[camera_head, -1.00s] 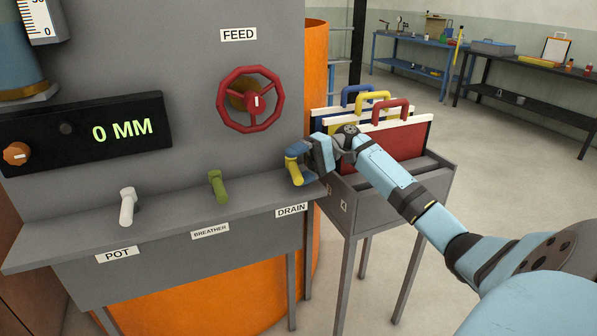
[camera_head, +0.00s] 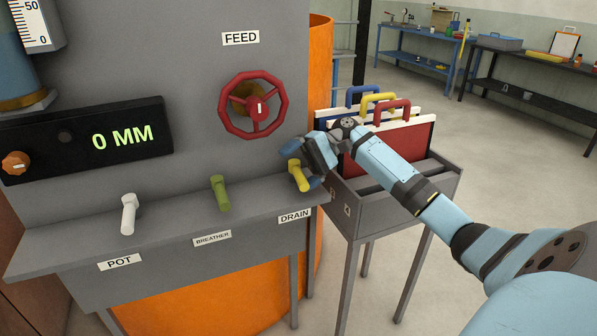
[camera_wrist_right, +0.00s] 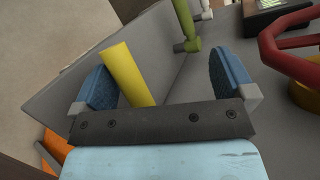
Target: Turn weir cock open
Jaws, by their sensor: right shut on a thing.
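No label reading weir shows. A grey shelf (camera_head: 160,245) bears a white cock handle (camera_head: 128,214) above the label POT, a green one (camera_head: 219,194) above BREATHER and a yellow one (camera_head: 298,176) above DRAIN. My right gripper (camera_head: 305,167) is at the yellow handle and is shut on it. In the right wrist view the yellow handle (camera_wrist_right: 126,75) stands between the blue finger pads, closer to the left one. The gripper (camera_wrist_right: 163,88) partly hides the handle's base in that view. My left gripper is out of view.
A red FEED handwheel (camera_head: 253,105) is above the yellow handle. A display (camera_head: 85,140) reads 0 MM. A grey rack (camera_head: 395,195) with panels with blue, yellow and red handles stands close under my right arm. An orange tank (camera_head: 200,290) is behind the shelf. Benches stand far back.

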